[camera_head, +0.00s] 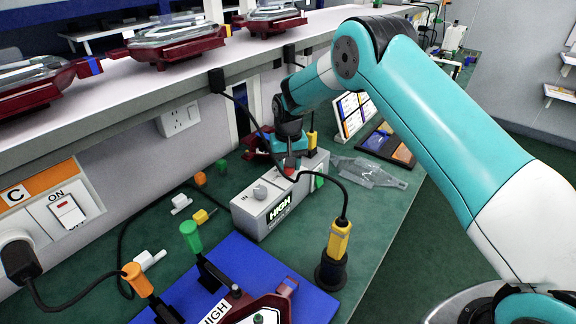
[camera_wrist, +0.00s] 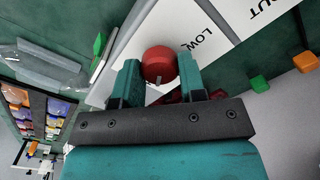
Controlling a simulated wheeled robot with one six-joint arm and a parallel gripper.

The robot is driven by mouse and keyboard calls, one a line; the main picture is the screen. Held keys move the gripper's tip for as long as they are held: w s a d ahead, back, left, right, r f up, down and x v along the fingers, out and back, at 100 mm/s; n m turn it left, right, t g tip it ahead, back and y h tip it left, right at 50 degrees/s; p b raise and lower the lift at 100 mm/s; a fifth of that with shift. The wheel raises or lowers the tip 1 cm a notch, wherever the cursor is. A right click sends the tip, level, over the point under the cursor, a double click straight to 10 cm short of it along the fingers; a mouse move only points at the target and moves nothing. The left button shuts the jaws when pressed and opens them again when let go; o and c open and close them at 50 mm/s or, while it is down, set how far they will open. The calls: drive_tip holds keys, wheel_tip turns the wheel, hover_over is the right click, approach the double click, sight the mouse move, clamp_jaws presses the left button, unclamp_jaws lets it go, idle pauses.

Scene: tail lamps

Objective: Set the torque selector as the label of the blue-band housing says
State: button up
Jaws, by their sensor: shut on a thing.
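In the head view my gripper (camera_head: 290,160) is over the far end of the box. A dark red housing (camera_head: 268,306) on the blue mat bears a label (camera_head: 215,313) reading HIGH; its band colour is hard to tell.
A corded yellow-and-black tool (camera_head: 335,255) stands right of the blue mat (camera_head: 250,262). Green (camera_head: 190,236) and orange (camera_head: 137,279) handled tools stand at left. Several red-based housings line the shelf (camera_head: 150,85); one shows a blue band (camera_head: 94,65). A clear bag (camera_head: 368,172) lies behind right.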

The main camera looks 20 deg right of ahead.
idle(0.5)
drive_tip(key=o, duration=0.9)
drive_tip(key=shift+r, duration=0.1)
wheel_tip(320, 180, up, 17)
drive_tip(key=shift+r+b, duration=0.15)
drive_tip(key=shift+b, duration=1)
